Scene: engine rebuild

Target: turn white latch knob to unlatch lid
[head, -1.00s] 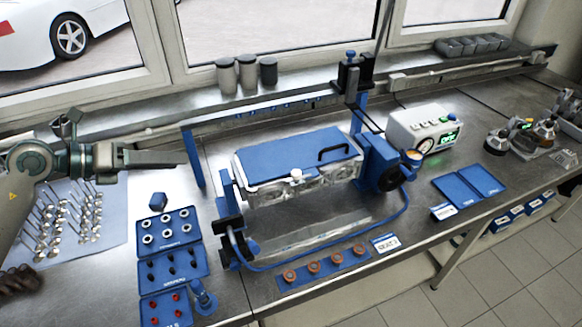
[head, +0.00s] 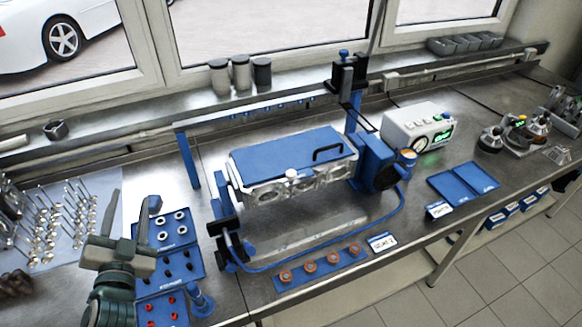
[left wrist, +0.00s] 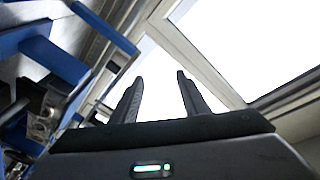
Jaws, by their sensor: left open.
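The white latch knob (head: 291,173) sits at the front edge of the blue lid (head: 290,152). The lid lies flat on the engine block (head: 300,183) and has a black handle (head: 328,151) on its right part. My left gripper (head: 128,210) is open and empty, fingers pointing up, over the blue parts trays left of the engine and well apart from the knob. In the left wrist view its two fingers (left wrist: 160,95) stand apart with the window behind them. My right gripper is not in view.
Blue trays (head: 168,262) of small parts lie by the left gripper. A blue stand post (head: 188,160) rises between it and the engine. A blue hose (head: 395,215) curves along the front. Valves lie on a pale mat (head: 85,245) at left.

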